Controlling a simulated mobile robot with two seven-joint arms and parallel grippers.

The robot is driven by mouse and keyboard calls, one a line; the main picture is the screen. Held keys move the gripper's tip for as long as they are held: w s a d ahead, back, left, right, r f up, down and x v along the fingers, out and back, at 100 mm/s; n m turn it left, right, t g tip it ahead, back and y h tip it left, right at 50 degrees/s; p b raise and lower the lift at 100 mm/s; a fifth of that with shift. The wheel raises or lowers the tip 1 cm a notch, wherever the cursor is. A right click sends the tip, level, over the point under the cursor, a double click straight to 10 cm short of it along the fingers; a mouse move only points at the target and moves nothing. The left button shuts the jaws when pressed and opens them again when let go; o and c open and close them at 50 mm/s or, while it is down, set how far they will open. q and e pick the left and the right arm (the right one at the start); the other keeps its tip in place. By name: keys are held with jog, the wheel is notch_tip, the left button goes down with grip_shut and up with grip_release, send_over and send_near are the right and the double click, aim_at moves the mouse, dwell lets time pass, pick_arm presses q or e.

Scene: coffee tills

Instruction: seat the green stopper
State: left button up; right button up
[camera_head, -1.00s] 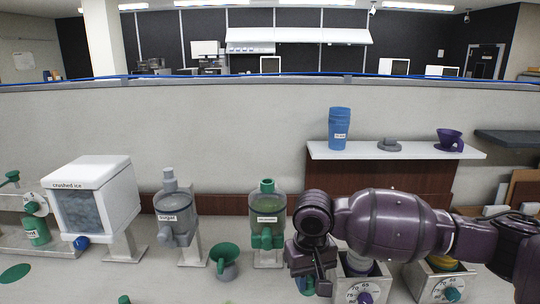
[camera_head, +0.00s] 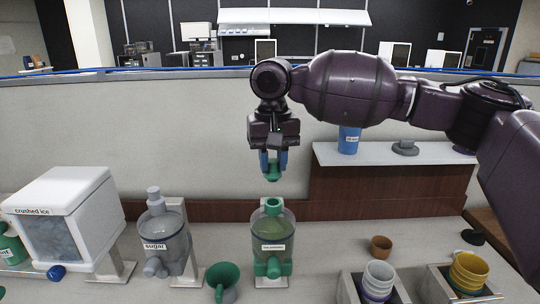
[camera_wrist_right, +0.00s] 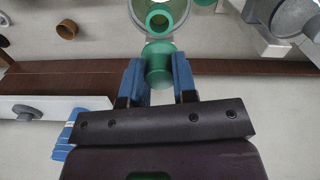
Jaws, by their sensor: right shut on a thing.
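The green stopper (camera_head: 273,174) is held between the blue fingers of my right gripper (camera_head: 273,162), upright in the air above the clear dispenser (camera_head: 258,235) with a green neck (camera_head: 273,205). A visible gap separates stopper and neck in the head view. In the right wrist view, my right gripper (camera_wrist_right: 158,82) is shut on the stopper (camera_wrist_right: 158,68), and the open round neck (camera_wrist_right: 160,18) shows just beyond it. The dispenser has a green tap (camera_head: 273,267) and a label too small to read. My left gripper is not in view.
The sugar dispenser (camera_head: 165,240) and crushed ice box (camera_head: 62,220) stand to the left. A brown cup (camera_head: 381,247), stacked white cups (camera_head: 379,277) and stacked yellow cups (camera_head: 468,270) are to the right. A white shelf (camera_head: 400,155) is behind.

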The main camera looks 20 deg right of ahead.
aim_at(273, 181)
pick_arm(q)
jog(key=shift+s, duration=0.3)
pick_arm(e)
jog(key=shift+s, duration=0.25)
jog(key=shift+w+f, duration=0.1)
jog(key=shift+f, duration=2.1)
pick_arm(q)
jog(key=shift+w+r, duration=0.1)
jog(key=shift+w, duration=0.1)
pick_arm(e)
jog(key=shift+f, duration=1.15)
jog(key=o, duration=1)
pick_arm(q)
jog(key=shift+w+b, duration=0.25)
jog(key=shift+b, duration=0.25)
pick_arm(e)
notch_tip(273, 181, up, 11)
jog(key=shift+f, duration=0.1)
